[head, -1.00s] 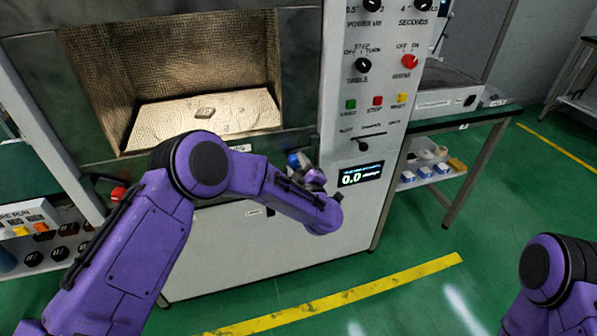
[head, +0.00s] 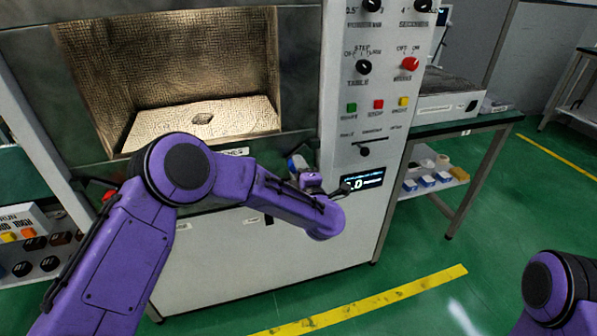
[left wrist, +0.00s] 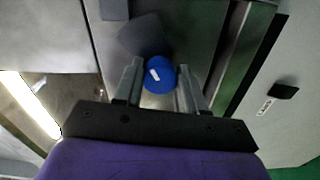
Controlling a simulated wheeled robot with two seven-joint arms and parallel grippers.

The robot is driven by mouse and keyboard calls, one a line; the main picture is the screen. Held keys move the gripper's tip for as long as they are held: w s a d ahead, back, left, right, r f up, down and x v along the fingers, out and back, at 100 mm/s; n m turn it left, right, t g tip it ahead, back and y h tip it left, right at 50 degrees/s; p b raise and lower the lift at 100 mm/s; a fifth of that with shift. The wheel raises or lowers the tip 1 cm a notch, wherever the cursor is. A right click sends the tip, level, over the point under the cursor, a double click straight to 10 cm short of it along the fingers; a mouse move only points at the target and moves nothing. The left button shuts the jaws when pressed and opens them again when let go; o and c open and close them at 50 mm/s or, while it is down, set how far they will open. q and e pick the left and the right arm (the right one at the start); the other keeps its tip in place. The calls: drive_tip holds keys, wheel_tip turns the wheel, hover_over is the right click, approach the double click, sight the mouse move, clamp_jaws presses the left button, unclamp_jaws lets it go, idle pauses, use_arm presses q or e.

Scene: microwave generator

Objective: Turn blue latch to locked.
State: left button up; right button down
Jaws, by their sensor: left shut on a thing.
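The blue latch (left wrist: 160,75) shows in the left wrist view as a round blue knob with a white mark. It sits between the two grey fingers of my left gripper (left wrist: 158,84), which is shut on it. In the head view my left gripper (head: 304,172) is at the microwave generator's front (head: 330,215), below the open chamber's right corner and left of the display. The latch is mostly hidden there by the gripper and wrist. Its lock markings cannot be read. My right gripper is out of view; only part of that arm shows at the lower right.
The chamber (head: 170,75) stands open with a small flat piece (head: 202,119) on its floor. A control panel (head: 372,85) with knobs, buttons and a display (head: 364,181) is close right of the gripper. A side table (head: 470,127) stands further right.

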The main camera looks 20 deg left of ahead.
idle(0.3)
use_arm(q)
drive_tip(key=o, duration=1.1)
drive_tip(key=shift+d, duration=0.1)
drive_tip(key=b+v, duration=0.1)
drive_tip(key=v, duration=0.9)
drive_tip(key=shift+s+d, duration=0.15)
drive_tip(key=shift+s, duration=0.1)
